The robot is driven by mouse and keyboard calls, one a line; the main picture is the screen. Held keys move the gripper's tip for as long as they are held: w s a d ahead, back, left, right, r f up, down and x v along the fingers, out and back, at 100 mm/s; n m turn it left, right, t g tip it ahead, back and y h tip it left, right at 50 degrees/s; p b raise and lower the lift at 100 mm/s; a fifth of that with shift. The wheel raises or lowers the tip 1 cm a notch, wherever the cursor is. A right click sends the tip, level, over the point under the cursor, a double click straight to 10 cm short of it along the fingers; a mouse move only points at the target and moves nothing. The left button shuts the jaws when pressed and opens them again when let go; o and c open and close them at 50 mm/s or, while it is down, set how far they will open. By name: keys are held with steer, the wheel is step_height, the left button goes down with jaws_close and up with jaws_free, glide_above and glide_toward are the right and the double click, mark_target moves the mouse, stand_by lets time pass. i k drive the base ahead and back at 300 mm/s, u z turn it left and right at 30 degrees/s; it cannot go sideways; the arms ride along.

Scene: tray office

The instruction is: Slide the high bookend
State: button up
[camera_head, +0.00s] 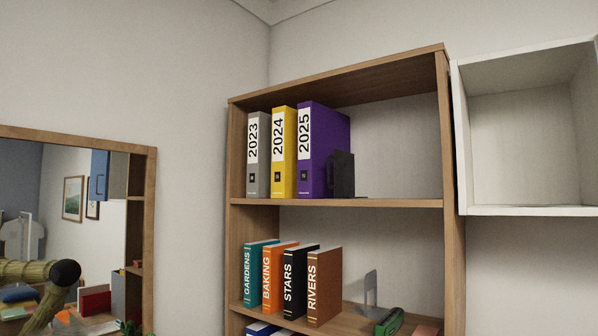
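The high bookend (342,173) is black and stands upright on the upper shelf (390,203) of a wooden bookcase. It is at the right of the purple 2025 binder (322,145), close against it; any narrow gap is too small to tell. The yellow 2024 binder (283,152) and the grey 2023 binder (258,155) stand upright to the left of it. A thin dark base plate shows at the bookend's foot. My gripper is not in view, so its state and its distance from the bookend do not show.
The upper shelf is bare right of the bookend. Below are several upright books, a grey bookend (370,292) and a green object (389,322). A white open box shelf (520,211) hangs at right. A wood-framed mirror (151,200) at left reflects the room.

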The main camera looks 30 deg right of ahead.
mark_target(344, 187)
steer(key=k, duration=0.55)
steer(key=z, duration=0.85)
steer(key=i, duration=0.5)
steer(key=z, duration=0.05)
